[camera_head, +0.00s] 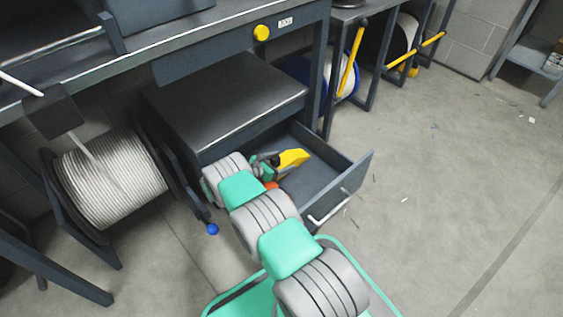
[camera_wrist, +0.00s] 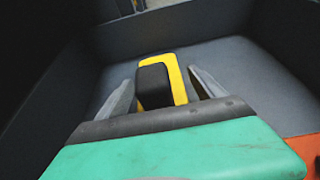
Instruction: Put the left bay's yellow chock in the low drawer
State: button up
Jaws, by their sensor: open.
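The yellow chock (camera_head: 293,158), with a black part (camera_wrist: 155,86), lies inside the open low drawer (camera_head: 355,178). In the wrist view the chock (camera_wrist: 177,78) is between my two open fingers (camera_wrist: 165,88), with a gap showing on each side. The drawer floor shows around it in the wrist view (camera_wrist: 220,62). My gripper (camera_head: 276,160) is down inside the drawer at the chock's near end. The fingertips are partly hidden by my wrist in the head view.
A dark cabinet top (camera_head: 235,95) overhangs the drawer's back. A cable spool (camera_head: 110,178) stands at the left, with a blue knob (camera_head: 213,229) near it. Other bays with yellow bars (camera_head: 351,60) stand at the back right. The floor (camera_head: 450,170) at right is mostly clear.

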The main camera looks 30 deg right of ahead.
jog(key=shift+s+f, duration=0.1)
jog(key=shift+f, duration=0.05)
jog(key=shift+a+r, duration=0.1)
jog(key=shift+r, duration=0.2)
jog(key=p+v, duration=0.3)
jog(key=v, duration=0.8)
jog(key=shift+r+p, duration=0.15)
jog(key=shift+p, duration=0.25)
jog(key=shift+a, duration=0.35)
